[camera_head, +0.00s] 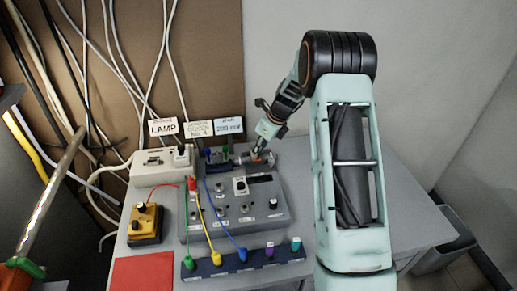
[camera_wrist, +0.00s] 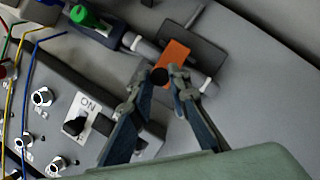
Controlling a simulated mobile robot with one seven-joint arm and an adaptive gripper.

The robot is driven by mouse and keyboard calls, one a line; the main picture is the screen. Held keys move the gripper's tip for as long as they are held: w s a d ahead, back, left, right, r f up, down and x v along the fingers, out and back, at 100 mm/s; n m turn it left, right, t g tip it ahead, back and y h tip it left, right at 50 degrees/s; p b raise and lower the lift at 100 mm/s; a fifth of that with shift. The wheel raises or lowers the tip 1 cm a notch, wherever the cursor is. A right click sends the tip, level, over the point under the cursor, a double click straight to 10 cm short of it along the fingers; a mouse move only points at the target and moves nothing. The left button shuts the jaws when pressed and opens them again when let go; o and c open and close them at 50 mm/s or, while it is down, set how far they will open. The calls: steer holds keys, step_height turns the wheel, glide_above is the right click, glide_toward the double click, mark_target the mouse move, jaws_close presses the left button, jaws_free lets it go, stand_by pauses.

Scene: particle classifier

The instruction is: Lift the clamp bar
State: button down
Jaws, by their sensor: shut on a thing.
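The clamp bar appears to be the orange piece (camera_wrist: 176,56) with a dark round end, in the middle of the wrist view. It sits over a pale tube fitting (camera_wrist: 203,81) on the grey device. In the head view its orange (camera_head: 257,155) shows small below my gripper (camera_head: 262,149). In the wrist view my gripper (camera_wrist: 159,82) has its two fingers closed in at either side of the bar's near, dark end and is shut on it. The fingertips partly hide that end. I cannot tell whether the bar touches the fitting.
The grey control box (camera_head: 237,213) has knobs, sockets and an ON switch (camera_wrist: 75,124). A yellow box (camera_head: 145,224) and white power strip (camera_head: 160,166) stand left. Label cards (camera_head: 198,129) stand behind.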

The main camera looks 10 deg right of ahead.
steer(key=p, duration=0.1)
steer(key=r+g+p, duration=0.1)
steer(key=p, duration=0.1)
steer(key=shift+w+r, duration=0.15)
steer(key=shift+w, duration=0.2)
steer(key=shift+w+r+m+g+p, duration=0.25)
steer(key=shift+w+g+p, duration=0.45)
steer(key=shift+g+p, duration=0.55)
steer(key=shift+w, duration=0.15)
steer(key=shift+r+g, duration=0.1)
steer(key=shift+g, duration=0.25)
steer(key=c, duration=1.8)
jaws_free()
steer(key=v, duration=1.2)
